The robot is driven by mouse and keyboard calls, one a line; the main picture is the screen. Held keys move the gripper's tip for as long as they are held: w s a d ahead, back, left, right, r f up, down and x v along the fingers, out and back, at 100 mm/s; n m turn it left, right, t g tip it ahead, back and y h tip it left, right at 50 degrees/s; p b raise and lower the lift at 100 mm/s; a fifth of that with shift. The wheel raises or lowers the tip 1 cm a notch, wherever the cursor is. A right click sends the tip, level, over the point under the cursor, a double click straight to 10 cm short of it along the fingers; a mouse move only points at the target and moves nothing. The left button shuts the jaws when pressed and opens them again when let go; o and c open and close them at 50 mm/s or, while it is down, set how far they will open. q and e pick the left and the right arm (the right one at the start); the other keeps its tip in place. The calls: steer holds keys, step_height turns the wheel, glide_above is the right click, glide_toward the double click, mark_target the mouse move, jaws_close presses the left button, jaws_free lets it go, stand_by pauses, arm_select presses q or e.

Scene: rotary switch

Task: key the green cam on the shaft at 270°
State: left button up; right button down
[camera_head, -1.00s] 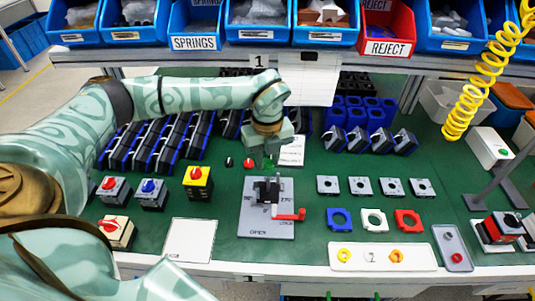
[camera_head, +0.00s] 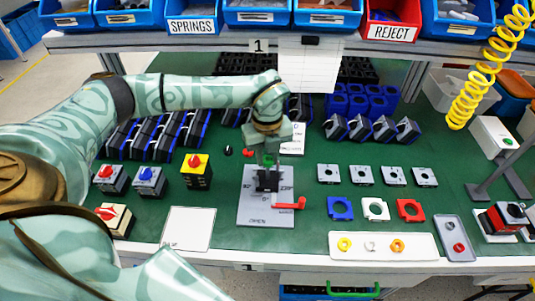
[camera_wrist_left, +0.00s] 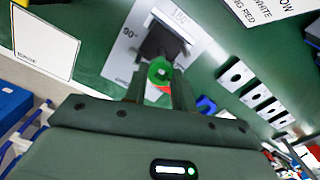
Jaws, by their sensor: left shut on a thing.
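My left gripper (camera_head: 268,160) is shut on the green cam (camera_wrist_left: 159,72), a small ring, just above the black switch body (camera_head: 267,181). The body stands upright on a grey plate (camera_head: 262,216) marked with angles and OPEN, with a red handle (camera_head: 290,205) at its right. In the left wrist view the cam sits between the fingertips (camera_wrist_left: 158,88), in front of the black body (camera_wrist_left: 160,42). The cam and fingers hide the shaft, so I cannot tell whether they touch. My right gripper is not in view.
A white tray (camera_head: 365,253) holds yellow, white and orange cams. Finished switches (camera_head: 196,172) stand left of the plate. Square plates (camera_head: 362,175) and coloured frames (camera_head: 340,208) lie to the right.

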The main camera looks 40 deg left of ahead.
arm_select(q)
steer(key=shift+f, duration=0.15)
steer(key=shift+f+b, duration=0.35)
steer(key=shift+f, duration=0.5)
steer(key=shift+f, duration=0.15)
steer(key=o, duration=1)
step_height(320, 180, up, 16)
steer(key=p, duration=0.3)
steer(key=shift+r+p, duration=0.25)
steer(key=shift+p, duration=0.15)
